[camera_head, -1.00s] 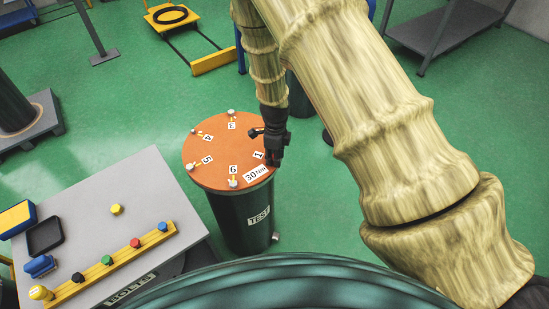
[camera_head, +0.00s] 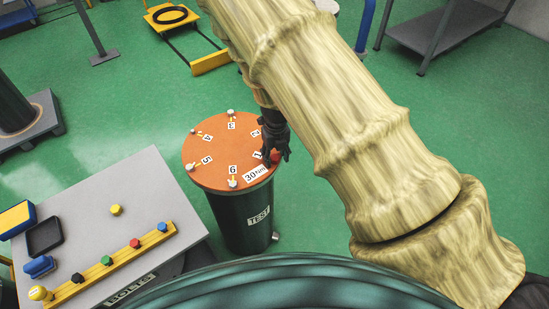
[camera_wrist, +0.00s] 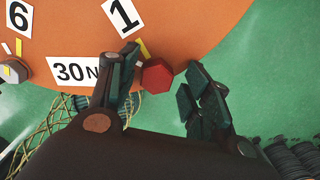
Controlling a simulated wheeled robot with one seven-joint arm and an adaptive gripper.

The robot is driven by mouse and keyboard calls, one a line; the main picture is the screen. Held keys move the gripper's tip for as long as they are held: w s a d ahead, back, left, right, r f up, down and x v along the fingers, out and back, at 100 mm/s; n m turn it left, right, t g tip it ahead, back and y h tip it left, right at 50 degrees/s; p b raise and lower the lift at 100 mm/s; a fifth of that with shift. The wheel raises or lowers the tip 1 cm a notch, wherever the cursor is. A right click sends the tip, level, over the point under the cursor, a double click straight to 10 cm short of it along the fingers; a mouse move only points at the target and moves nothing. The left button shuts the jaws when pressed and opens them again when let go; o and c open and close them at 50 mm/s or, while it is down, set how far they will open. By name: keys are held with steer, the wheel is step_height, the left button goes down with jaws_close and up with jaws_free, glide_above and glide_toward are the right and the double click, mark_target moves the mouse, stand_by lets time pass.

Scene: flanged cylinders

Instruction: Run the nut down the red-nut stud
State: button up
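The red hex nut (camera_wrist: 156,76) sits at the edge of the orange lid by label 1, and it also shows in the head view (camera_head: 275,156). My gripper (camera_wrist: 163,63) is open, with one finger on each side of the nut. The left finger is close to the nut or touching it; the right finger stands apart, with a gap. In the head view, my gripper (camera_head: 276,152) hangs over the lid's right edge. The stud under the nut is hidden, so its thread and the nut's height cannot be told.
The orange lid (camera_head: 208,165) tops a dark green drum (camera_head: 236,215) and carries other numbered bolts and a 30Nm label (camera_head: 256,173). A grey bolts table (camera_head: 160,195) at lower left holds a yellow bar with coloured nuts, including a red one (camera_head: 135,243).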

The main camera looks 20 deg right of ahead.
mark_target(275, 157)
steer(key=shift+a+r, duration=0.1)
steer(key=shift+r+p, duration=2.65)
steer(key=shift+r, duration=0.25)
steer(key=shift+s+f, duration=0.1)
steer(key=s+d+f+n+h+b, duration=0.1)
steer(key=s+d+f+n+b, duration=0.15)
steer(key=s+f+n, duration=0.35)
steer(key=s+d+f+n+g+h+b, duration=0.1)
steer(key=s+d+f+n, duration=0.3)
steer(key=s, duration=0.3)
steer(key=s+d+f+n+h+b, duration=0.1)
steer(key=s+d+f+n+b, duration=0.1)
steer(key=s+f+n, duration=0.4)
steer(key=s+a+f+n+y+b, duration=0.1)
steer(key=s+a+f+n+b, duration=0.1)
steer(key=s+n, duration=0.6)
steer(key=s+a+f+n+t+y+b, duration=0.1)
steer(key=s+a+f+n+y+b, duration=0.1)
steer(key=s+n, duration=0.7)
steer(key=shift+s+a+f+n+b, duration=0.15)
steer(key=shift+a+f+n+b, duration=0.2)
steer(key=shift+a+f+n, duration=0.3)
